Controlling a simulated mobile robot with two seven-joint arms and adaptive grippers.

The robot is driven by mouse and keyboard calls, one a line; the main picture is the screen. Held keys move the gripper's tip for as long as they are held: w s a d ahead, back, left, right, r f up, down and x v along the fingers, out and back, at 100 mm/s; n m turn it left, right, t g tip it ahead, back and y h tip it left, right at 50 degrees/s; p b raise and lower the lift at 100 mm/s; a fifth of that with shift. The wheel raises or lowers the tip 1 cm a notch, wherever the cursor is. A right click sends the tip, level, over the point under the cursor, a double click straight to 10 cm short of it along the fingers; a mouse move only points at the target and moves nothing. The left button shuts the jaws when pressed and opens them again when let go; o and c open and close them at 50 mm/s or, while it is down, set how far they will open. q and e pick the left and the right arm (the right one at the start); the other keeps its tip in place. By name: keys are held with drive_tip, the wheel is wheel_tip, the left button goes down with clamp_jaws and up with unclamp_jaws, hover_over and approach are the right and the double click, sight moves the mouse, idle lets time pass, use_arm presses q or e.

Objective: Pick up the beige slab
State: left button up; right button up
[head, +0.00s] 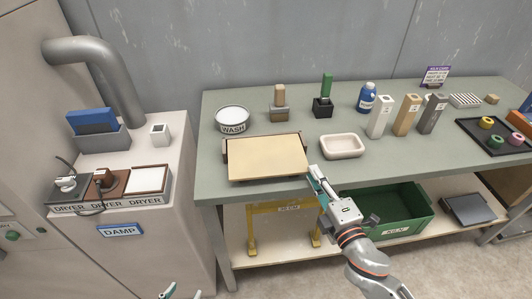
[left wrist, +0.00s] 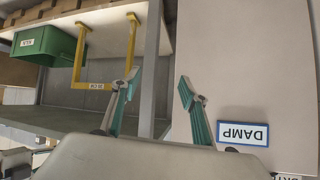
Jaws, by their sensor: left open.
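The beige slab (head: 265,157) lies flat on the left part of the green-grey table, near its front edge. Dark brown pieces show along its left and back edges. My right gripper (head: 315,178) is at the slab's front right corner; whether it touches the slab or is shut is unclear. My left gripper (head: 182,293) shows only as teal fingertips at the bottom edge of the head view, low and well away from the slab. In the left wrist view, the left gripper (left wrist: 158,77) is open with nothing between its fingers. The slab is not visible there.
A WASH tub (head: 232,119), stamp-like blocks, a pinkish dish (head: 342,146), a blue bottle (head: 366,97) and tall blocks stand on the table (head: 382,167). Below are a yellow frame (head: 283,208) and a green crate (head: 400,212). The DAMP cabinet (head: 160,250) stands left.

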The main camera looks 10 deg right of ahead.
sight(307, 163)
drive_tip(key=x, duration=0.4)
drive_tip(key=shift+w+a+r+p, duration=0.15)
drive_tip(key=shift+w+p, duration=0.1)
drive_tip(key=shift+p, duration=0.05)
drive_tip(key=shift+w, duration=0.3)
use_arm(q)
drive_tip(key=shift+w+r, duration=0.75)
drive_tip(key=shift+r, duration=0.3)
use_arm(e)
drive_tip(key=shift+c, duration=0.5)
clamp_jaws()
use_arm(q)
drive_tip(key=shift+s+f, duration=0.2)
drive_tip(key=shift+f, duration=0.05)
use_arm(e)
drive_tip(key=shift+r, duration=0.1)
use_arm(q)
drive_tip(key=shift+a, duration=0.1)
use_arm(e)
drive_tip(key=shift+r, duration=0.1)
